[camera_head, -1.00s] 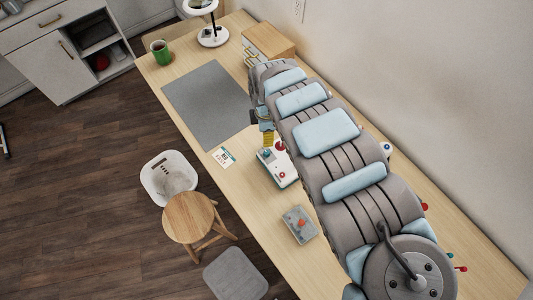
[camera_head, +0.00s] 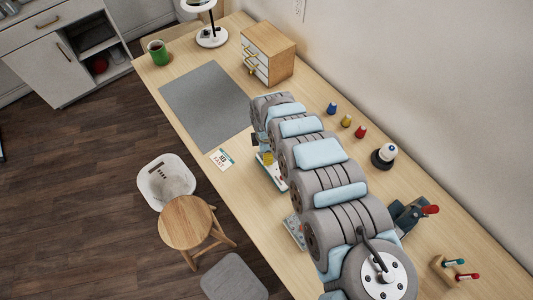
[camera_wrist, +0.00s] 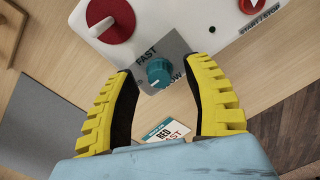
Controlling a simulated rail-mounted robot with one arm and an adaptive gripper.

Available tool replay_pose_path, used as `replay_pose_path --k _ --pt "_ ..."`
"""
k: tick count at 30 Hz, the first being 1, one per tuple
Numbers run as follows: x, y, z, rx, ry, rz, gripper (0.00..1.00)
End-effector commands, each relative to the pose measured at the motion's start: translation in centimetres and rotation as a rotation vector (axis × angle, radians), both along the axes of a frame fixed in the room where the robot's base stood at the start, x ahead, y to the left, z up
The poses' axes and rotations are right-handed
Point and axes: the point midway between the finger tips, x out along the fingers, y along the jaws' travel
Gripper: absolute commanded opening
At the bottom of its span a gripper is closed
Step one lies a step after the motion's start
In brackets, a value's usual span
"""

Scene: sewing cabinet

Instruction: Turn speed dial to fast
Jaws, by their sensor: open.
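The teal speed dial (camera_wrist: 159,72) sits on a grey plate labelled FAST and, partly hidden, SLOW, on the white sewing machine (camera_wrist: 205,15). In the head view my arm hides most of the machine (camera_head: 281,184) and the dial.
A red knob (camera_wrist: 108,18) and a red start/stop button (camera_wrist: 255,6) flank the dial. A printed card (camera_head: 222,159) lies on the table near the machine. Thread spools (camera_head: 346,121) and a small drawer unit (camera_head: 268,52) stand along the wall. A grey mat (camera_head: 205,105) lies beyond the machine.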

Motion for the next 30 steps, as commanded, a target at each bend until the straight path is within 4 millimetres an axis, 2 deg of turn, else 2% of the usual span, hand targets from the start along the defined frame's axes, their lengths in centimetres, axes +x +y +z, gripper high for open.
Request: replay_pose_path --k 11,12,17,30 --pt "0.01 -0.05 -0.49 0.000 -0.001 0.000 0.50" --pt "0.02 -0.05 -0.48 0.000 -0.001 0.000 0.45" --pt "0.02 -0.05 -0.48 0.000 -0.001 0.000 0.00" --pt "0.04 0.00 -0.30 0.000 -0.001 -0.053 0.00"
